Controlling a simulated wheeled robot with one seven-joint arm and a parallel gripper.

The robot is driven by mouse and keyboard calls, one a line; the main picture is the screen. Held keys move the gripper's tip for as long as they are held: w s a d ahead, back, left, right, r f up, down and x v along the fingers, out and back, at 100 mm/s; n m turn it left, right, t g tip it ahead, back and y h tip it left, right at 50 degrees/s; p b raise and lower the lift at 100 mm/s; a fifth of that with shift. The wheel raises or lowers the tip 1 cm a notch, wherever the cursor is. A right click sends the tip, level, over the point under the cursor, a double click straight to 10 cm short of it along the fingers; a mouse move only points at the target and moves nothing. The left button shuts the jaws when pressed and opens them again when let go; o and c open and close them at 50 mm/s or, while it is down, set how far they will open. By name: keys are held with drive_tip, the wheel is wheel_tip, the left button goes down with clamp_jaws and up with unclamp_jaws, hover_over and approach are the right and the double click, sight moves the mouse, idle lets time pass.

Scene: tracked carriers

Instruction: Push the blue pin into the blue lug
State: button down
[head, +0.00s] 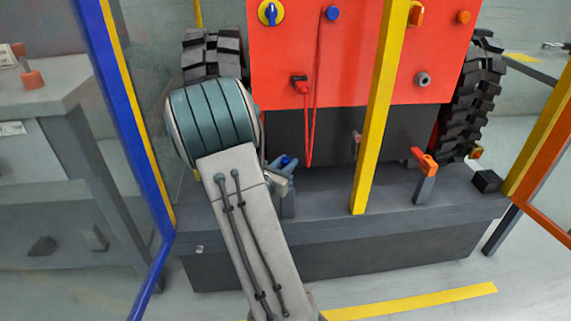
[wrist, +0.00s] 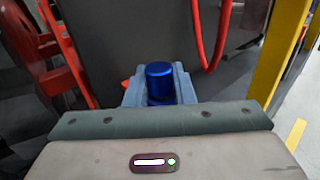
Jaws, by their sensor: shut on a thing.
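The blue pin shows in the head view (head: 287,161) as a small blue piece at my gripper, and in the wrist view (wrist: 159,80) as a shiny blue cylinder with a flat round end. My gripper (head: 284,170) is shut on the pin, with a pale blue-grey finger on each side of it in the wrist view (wrist: 158,92). A blue-grey upright post (head: 288,205) stands on the dark beam right below my gripper; I cannot tell if it is the blue lug. The pin's far end is hidden, so I cannot tell whether it sits in anything.
A red cord (head: 309,140) hangs close to the right of my gripper. A yellow upright bar (head: 375,115) stands farther right. An orange-topped piece (head: 425,160) stands on the dark beam (head: 330,227). A blue frame post (head: 120,110) is at left. The red panel (head: 355,60) rises behind.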

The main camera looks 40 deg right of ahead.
drive_tip(key=shift+f+b, duration=0.3)
drive_tip(key=shift+f, duration=0.05)
drive_tip(key=c, duration=1.1)
unclamp_jaws()
drive_tip(key=shift+c, duration=0.2)
drive_tip(key=p+v, duration=0.4)
drive_tip(key=v, duration=1)
drive_tip(key=s+a+r+m+g+y+p, duration=0.1)
drive_tip(key=s+r+m+g+y+p, duration=0.25)
drive_tip(key=s+r+m+p, duration=0.45)
drive_tip(key=s+r+m+g+y+p, duration=0.3)
drive_tip(key=s+r+m+g+p, duration=0.2)
drive_tip(key=r+p, duration=0.65)
drive_tip(key=a+r+m+t+y+p, duration=0.1)
drive_tip(key=a+r+m+y+p, duration=0.2)
drive_tip(key=a+r+p, duration=0.2)
drive_tip(key=a+r+m+t+y+p, duration=0.2)
drive_tip(key=a+r+m+y+p, duration=0.1)
drive_tip(key=r, duration=0.8)
drive_tip(key=s+a+r+m+t+y+p, duration=0.1)
drive_tip(key=a+r+m+t+y+p, duration=0.1)
drive_tip(key=a+r+p, duration=0.5)
drive_tip(key=shift+a+r+m+y+p, duration=0.25)
drive_tip(key=shift+r+m+y+p, duration=0.3)
drive_tip(key=shift+y, duration=0.7)
